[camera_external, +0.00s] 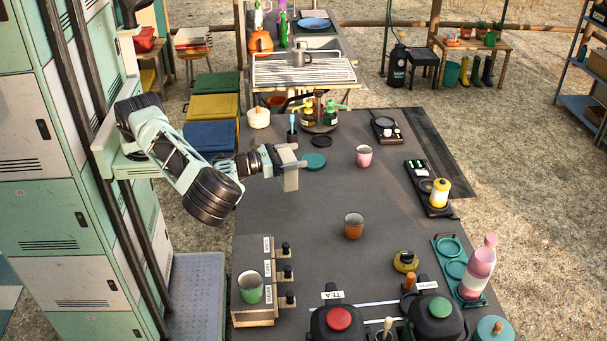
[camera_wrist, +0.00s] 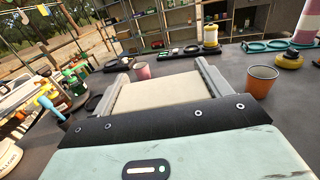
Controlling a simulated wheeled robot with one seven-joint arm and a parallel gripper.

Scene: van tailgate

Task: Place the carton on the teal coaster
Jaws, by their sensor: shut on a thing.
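My gripper (camera_external: 291,163) is shut on a beige carton (camera_external: 290,182), and the carton hangs below the fingers over the grey table. In the wrist view the carton (camera_wrist: 160,92) fills the gap between both fingers of my gripper (camera_wrist: 166,85). The teal coaster (camera_external: 315,161) is a flat round disc just right of the gripper and carton in the external view. The carton looks apart from the coaster there; its exact height is hard to tell. I cannot make out the coaster in the wrist view.
A pink cup (camera_external: 364,156) stands right of the coaster, and a black disc (camera_external: 321,141) lies behind it. An orange cup (camera_external: 354,226) stands nearer the front. A bottle carousel (camera_external: 319,118) and a blue-handled brush holder (camera_external: 292,133) are behind. The table between the cups is clear.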

